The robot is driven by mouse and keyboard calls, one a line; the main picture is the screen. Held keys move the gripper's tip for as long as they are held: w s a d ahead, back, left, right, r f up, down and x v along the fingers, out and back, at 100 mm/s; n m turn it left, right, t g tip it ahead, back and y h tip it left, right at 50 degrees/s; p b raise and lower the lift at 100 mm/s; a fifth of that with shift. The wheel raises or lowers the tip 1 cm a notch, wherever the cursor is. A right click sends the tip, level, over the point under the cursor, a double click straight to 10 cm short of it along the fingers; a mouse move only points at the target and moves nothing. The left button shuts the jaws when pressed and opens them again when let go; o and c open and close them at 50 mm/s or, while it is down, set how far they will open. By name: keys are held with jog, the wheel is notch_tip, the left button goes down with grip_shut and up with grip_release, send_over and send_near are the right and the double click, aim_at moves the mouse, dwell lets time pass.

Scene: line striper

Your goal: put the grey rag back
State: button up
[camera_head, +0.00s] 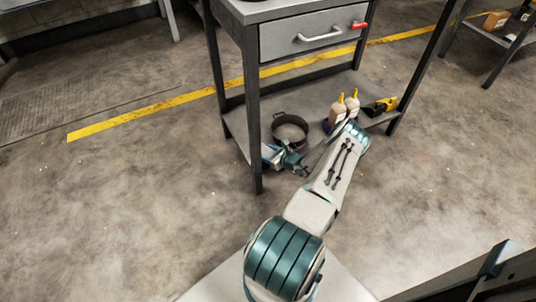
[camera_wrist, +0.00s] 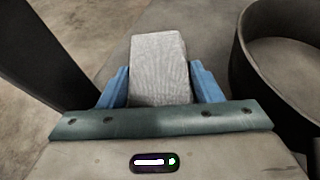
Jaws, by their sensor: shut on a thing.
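The grey rag (camera_wrist: 158,65) is a pale grey, block-like folded cloth with a fine weave. In the wrist view it sits between the blue fingers of my gripper (camera_wrist: 160,88), which is shut on it. In the head view my gripper (camera_head: 283,160) reaches to the front left corner of the workbench's lower shelf (camera_head: 238,122), beside a dark leg. The rag is small and partly hidden there. I cannot tell whether its underside touches the shelf.
A dark round pan (camera_head: 290,128) is just right of my gripper, close by in the wrist view. Two bottles with yellow tips (camera_head: 344,105) and a yellow-black tool (camera_head: 380,106) stand farther right. A bench leg (camera_head: 252,120) is close on the left. A drawer (camera_head: 312,35) is above.

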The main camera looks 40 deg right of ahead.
jog(key=shift+f, duration=0.15)
jog(key=o, duration=0.9)
jog(key=shift+o, duration=0.2)
jog(key=shift+s+d+r, duration=0.1)
jog(key=shift+s+r, duration=0.2)
jog(key=shift+r, duration=0.1)
jog(key=p+v, duration=0.3)
jog(key=v, duration=0.8)
jog(key=shift+s, duration=0.15)
